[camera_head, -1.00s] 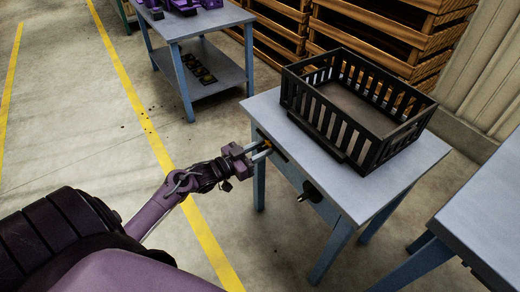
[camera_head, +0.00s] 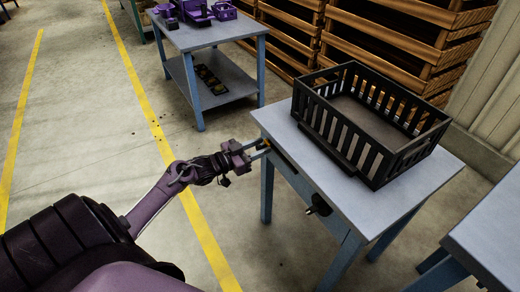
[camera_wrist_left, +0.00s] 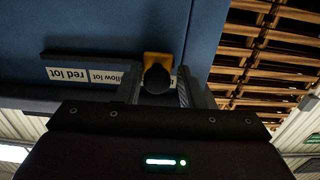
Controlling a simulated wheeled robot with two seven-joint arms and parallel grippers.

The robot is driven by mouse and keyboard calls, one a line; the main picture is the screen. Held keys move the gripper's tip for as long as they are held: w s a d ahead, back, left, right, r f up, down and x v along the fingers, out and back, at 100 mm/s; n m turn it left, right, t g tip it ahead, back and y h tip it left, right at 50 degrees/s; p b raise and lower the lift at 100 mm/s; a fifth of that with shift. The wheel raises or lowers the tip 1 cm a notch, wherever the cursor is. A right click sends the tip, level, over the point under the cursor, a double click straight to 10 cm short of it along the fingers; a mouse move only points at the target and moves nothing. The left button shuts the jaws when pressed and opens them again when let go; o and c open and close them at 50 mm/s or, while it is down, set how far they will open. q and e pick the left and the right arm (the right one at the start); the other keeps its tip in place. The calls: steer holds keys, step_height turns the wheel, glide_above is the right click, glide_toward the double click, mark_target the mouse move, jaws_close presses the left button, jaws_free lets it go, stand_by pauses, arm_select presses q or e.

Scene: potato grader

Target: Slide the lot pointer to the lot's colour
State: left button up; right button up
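The lot pointer shows as a small orange-yellow piece (camera_head: 266,142) on the front edge of the grey-topped table. In the left wrist view the yellow pointer plate (camera_wrist_left: 158,60) carries a round black knob (camera_wrist_left: 157,79). The pointer is to the right of both. My left gripper (camera_head: 262,149) reaches the pointer; its fingers (camera_wrist_left: 158,88) stand either side of the knob, with small gaps apparent. My right gripper is not in view.
A black slatted crate (camera_head: 345,140) stands on the grader table (camera_head: 275,118). A dark knob (camera_head: 319,205) sticks out of the table's front, right of my gripper. Another table (camera_head: 490,225) is at the right. A table with purple items (camera_head: 212,35) stands behind. Floor at left is clear.

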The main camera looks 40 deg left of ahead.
arm_select(q)
steer(key=shift+o, duration=0.8)
steer(key=shift+a, duration=0.15)
steer(key=shift+s, duration=0.1)
steer(key=p+v, duration=0.1)
steer(key=v, duration=0.6)
steer(key=shift+s+p, duration=0.2)
steer(key=shift+p, duration=0.15)
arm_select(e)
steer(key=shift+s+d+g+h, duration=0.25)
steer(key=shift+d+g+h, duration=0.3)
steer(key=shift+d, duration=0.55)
arm_select(q)
steer(key=shift+f, duration=0.1)
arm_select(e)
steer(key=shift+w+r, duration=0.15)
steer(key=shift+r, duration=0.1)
